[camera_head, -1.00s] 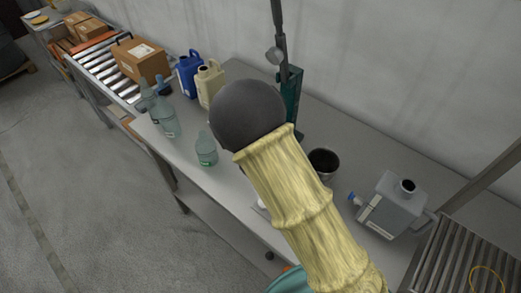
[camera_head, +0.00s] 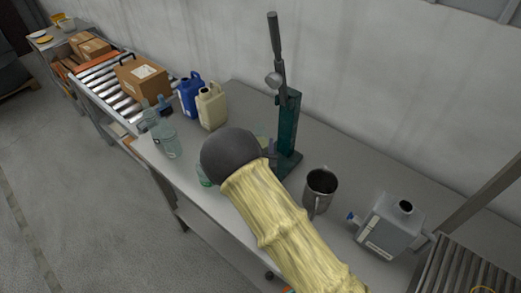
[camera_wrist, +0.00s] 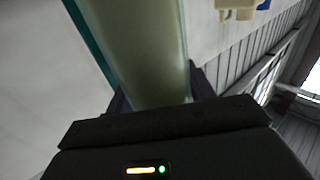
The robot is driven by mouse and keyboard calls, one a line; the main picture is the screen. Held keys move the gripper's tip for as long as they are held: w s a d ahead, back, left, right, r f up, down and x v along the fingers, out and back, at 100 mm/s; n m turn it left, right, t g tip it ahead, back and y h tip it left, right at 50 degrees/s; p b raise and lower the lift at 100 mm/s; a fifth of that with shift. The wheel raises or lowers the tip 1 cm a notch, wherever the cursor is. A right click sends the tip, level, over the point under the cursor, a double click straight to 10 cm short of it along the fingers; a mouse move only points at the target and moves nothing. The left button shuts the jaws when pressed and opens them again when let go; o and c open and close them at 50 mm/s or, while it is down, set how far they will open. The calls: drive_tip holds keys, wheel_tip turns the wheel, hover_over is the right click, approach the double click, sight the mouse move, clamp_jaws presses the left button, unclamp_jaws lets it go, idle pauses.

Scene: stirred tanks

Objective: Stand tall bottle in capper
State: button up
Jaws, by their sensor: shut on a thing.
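The capper (camera_head: 287,132) is a dark green upright press with a long lever on top, standing near the back of the table. In the wrist view my gripper (camera_wrist: 156,97) is shut on a pale, see-through greenish bottle (camera_wrist: 140,45). Only part of this bottle shows; its base and neck are out of that view. In the head view my arm's dark round end hides my gripper. A pale greenish patch beside the capper may be the held bottle (camera_head: 262,143). Whether it touches the capper is hidden.
Clear bottles (camera_head: 171,143) stand at the table's left end, near a blue jug (camera_head: 190,97) and a cream jug (camera_head: 211,108). A small green bottle (camera_head: 204,176) is partly hidden by my arm. A steel mug (camera_head: 319,190) and grey canister (camera_head: 392,225) stand right of the capper.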

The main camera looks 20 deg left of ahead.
drive_tip(key=shift+f, duration=1.3)
drive_tip(key=shift+f, duration=0.15)
drive_tip(key=o, duration=1.3)
drive_tip(key=shift+o, duration=0.2)
drive_tip(key=shift+w, duration=0.1)
drive_tip(key=b+v, duration=0.4)
drive_tip(key=v, duration=0.8)
